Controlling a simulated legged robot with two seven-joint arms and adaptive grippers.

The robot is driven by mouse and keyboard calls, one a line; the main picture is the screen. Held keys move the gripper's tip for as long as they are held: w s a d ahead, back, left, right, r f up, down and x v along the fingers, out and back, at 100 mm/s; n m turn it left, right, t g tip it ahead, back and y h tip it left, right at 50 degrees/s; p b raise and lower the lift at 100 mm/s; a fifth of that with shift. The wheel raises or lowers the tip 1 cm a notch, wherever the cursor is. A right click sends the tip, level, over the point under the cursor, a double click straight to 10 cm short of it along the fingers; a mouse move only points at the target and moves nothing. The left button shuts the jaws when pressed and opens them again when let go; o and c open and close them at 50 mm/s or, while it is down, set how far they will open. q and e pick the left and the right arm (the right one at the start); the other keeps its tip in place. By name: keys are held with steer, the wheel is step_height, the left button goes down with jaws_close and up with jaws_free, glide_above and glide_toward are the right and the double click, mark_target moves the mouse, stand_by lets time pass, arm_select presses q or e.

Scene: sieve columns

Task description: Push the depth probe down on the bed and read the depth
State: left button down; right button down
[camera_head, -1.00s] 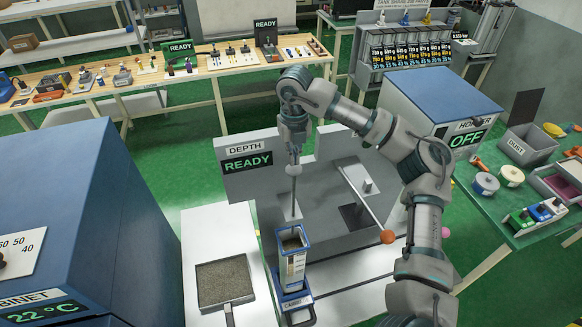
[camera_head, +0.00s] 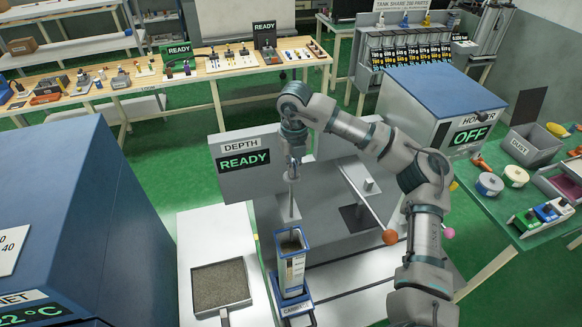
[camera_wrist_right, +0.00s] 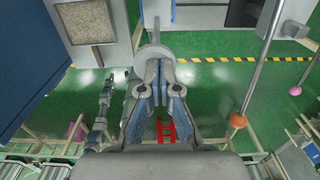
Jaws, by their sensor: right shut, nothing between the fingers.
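The depth station's sign (camera_head: 244,162) reads READY. My right gripper (camera_head: 293,160) is above the open column, in front of the grey panel. In the right wrist view my right gripper (camera_wrist_right: 156,75) has its fingers together with nothing between them. A pale round cap (camera_wrist_right: 154,53), apparently the depth probe's top, lies right at the fingertips; contact cannot be told. In the head view the probe's thin rod (camera_head: 291,200) runs down toward the column (camera_head: 292,270), which stands upright in a blue carrier. A grainy bed (camera_head: 290,244) shows in its top. My left gripper is not in view.
A tray of grains (camera_head: 221,286) sits on the white bench left of the column. A lever with an orange ball (camera_head: 390,237) is to the right.

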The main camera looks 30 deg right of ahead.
steer(key=shift+d+f+b, duration=0.2)
steer(key=shift+f+b, duration=0.45)
steer(key=shift+f, duration=0.55)
steer(key=shift+f+b, duration=0.8)
steer(key=shift+f, duration=0.45)
steer(key=shift+s+a+f, duration=0.1)
steer(key=shift+s+f, duration=0.25)
steer(key=shift+f, duration=0.05)
steer(key=shift+f+b, duration=0.1)
steer(key=shift+b, duration=0.2)
step_height(320, 180, up, 13)
steer(key=p, duration=1)
glide_above(295, 180)
steer(key=w+d, duration=0.1)
steer(key=w, duration=0.1)
steer(key=shift+s+r, duration=0.15)
steer(key=shift+r, duration=0.05)
